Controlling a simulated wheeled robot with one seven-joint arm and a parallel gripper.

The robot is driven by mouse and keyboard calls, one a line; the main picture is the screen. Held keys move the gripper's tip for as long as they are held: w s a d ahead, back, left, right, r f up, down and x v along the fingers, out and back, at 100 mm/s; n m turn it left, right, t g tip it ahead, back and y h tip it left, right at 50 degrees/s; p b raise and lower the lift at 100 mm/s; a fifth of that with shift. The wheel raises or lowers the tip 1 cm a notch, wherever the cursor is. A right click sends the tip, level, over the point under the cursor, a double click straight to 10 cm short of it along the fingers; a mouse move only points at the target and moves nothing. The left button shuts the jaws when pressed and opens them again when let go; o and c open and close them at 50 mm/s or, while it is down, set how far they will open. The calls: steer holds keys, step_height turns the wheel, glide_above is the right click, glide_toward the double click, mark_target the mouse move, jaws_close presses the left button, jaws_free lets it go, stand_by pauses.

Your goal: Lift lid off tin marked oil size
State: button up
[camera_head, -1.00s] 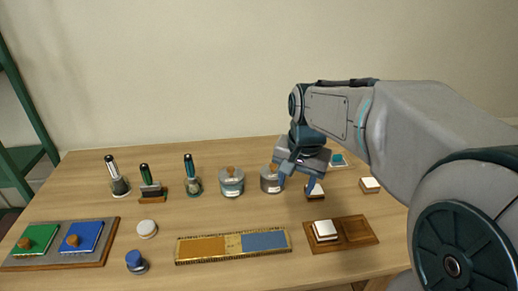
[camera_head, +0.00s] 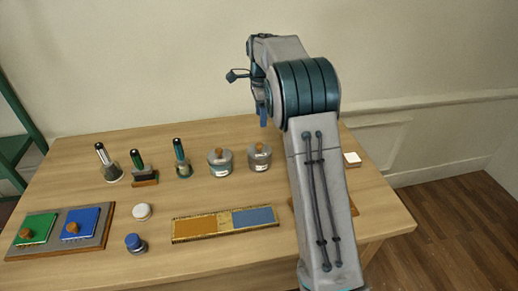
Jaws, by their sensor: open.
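Two round grey tins with wooden-knobbed lids stand side by side toward the back of the table: the left tin (camera_head: 220,167) and the right tin (camera_head: 260,162). Each lid is on its tin. Each tin has a small pale label on its front, too small to read, so I cannot tell which says oil size. My gripper (camera_head: 264,116) is open, pointing down, above and behind the right tin and apart from it. Most of it is hidden behind my arm; a blue finger shows.
Several brush-like tools stand left of the tins. In front are a gilt-edged panel (camera_head: 180,239), a white round lid (camera_head: 142,211), a blue-topped jar (camera_head: 135,245) and a board with green and blue pads (camera_head: 99,249). My arm hides the table's right part.

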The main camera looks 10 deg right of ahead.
glide_above(259, 144)
steer(key=f, duration=0.6)
steer(key=shift+s+d+f+p, duration=0.1)
steer(key=shift+d+f+p, duration=0.05)
steer(key=shift+d+p, duration=0.2)
steer(key=shift+a+f+p, duration=0.15)
steer(key=shift+f+p, duration=0.25)
steer(key=shift+f, duration=0.95)
steer(key=shift+a+f+p, duration=0.15)
steer(key=shift+f+p, duration=0.25)
steer(key=shift+f, duration=0.9)
steer(key=c, duration=1.1)
